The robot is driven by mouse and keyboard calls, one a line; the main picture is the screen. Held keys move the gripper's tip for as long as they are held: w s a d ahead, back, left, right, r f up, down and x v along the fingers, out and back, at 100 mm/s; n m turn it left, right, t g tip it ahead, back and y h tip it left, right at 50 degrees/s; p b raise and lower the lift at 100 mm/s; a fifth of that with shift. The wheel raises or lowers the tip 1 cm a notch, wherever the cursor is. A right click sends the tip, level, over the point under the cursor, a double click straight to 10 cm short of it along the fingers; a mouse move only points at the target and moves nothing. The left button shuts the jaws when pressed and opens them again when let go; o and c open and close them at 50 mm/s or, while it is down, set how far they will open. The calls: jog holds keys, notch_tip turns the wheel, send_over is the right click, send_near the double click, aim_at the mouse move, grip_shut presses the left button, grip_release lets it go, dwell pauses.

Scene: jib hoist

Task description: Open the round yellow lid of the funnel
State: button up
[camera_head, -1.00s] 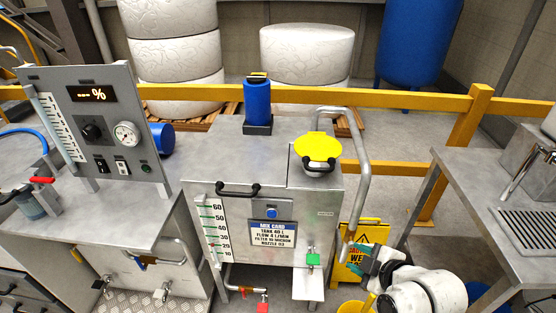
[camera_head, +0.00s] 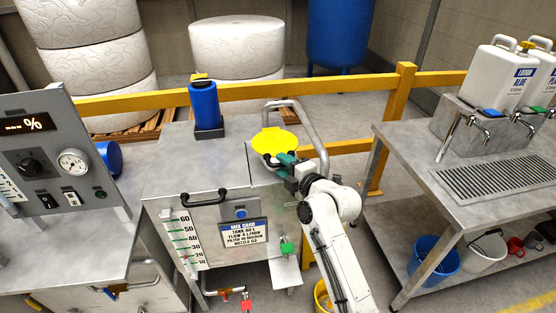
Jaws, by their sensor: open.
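The round yellow lid (camera_head: 274,140) lies flat over the funnel at the right rear of the grey metal tank (camera_head: 215,171). It looks closed. My gripper (camera_head: 285,160) is at the lid's front right edge, with its green fingers just below the yellow rim. The fingers are open, and I cannot tell whether they touch the lid.
A bent grey pipe (camera_head: 314,134) rises close to the right of the lid. A blue bottle (camera_head: 204,103) stands on the tank top behind left. A steel table (camera_head: 420,172) with dispensers stands right. A yellow rail (camera_head: 245,92) runs behind.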

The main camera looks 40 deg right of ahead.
aim_at(276, 146)
jog(key=shift+x, duration=1.5)
jog(key=shift+f, duration=0.1)
jog(key=c, duration=0.7)
grip_shut()
jog(key=shift+f, duration=0.1)
